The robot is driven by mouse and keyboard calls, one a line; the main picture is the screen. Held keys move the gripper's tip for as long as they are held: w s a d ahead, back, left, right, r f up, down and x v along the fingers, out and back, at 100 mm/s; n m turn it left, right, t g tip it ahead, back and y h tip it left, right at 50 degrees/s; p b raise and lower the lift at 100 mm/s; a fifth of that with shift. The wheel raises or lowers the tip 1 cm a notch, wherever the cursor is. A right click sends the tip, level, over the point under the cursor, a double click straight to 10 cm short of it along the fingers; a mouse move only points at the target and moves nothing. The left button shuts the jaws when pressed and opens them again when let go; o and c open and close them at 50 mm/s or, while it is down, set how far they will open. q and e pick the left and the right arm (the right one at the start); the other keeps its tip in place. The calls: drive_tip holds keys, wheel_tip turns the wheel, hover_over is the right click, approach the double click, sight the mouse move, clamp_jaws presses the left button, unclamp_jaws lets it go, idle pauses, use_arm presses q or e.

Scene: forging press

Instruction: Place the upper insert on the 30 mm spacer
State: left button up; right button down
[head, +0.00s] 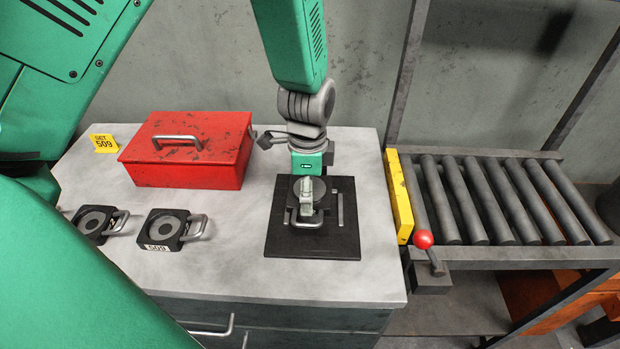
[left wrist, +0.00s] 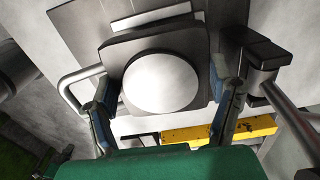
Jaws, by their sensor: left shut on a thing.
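My left gripper (head: 306,192) hangs over a black square plate (head: 284,243) on the grey table. In the left wrist view, my left gripper (left wrist: 165,88) is shut on a dark block with a pale round face, likely the upper insert (left wrist: 140,45). A metal handle sticks out on its left there. In the head view the held insert (head: 318,216) is low over the plate, its handle toward the front; I cannot tell whether it touches anything below. I cannot make out the 30 mm spacer; it may be hidden under the insert. My right gripper is not in view.
Two dark ring-faced blocks with handles (head: 163,229) (head: 92,222) lie on the table's left, one labelled 509. A red box (head: 188,150) and yellow SET 509 sign (head: 104,143) stand behind. A yellow bar (head: 398,196) and roller conveyor (head: 507,200) border the right.

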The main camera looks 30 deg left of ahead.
use_arm(q)
drive_tip(key=shift+w+f, duration=0.1)
drive_tip(key=shift+f, duration=0.6)
drive_tip(key=shift+d, duration=0.1)
drive_tip(key=o, duration=1.3)
drive_tip(key=shift+o, duration=0.6)
drive_tip(key=shift+d, duration=0.1)
drive_tip(key=shift+r, duration=0.1)
wheel_tip(320, 180, up, 12)
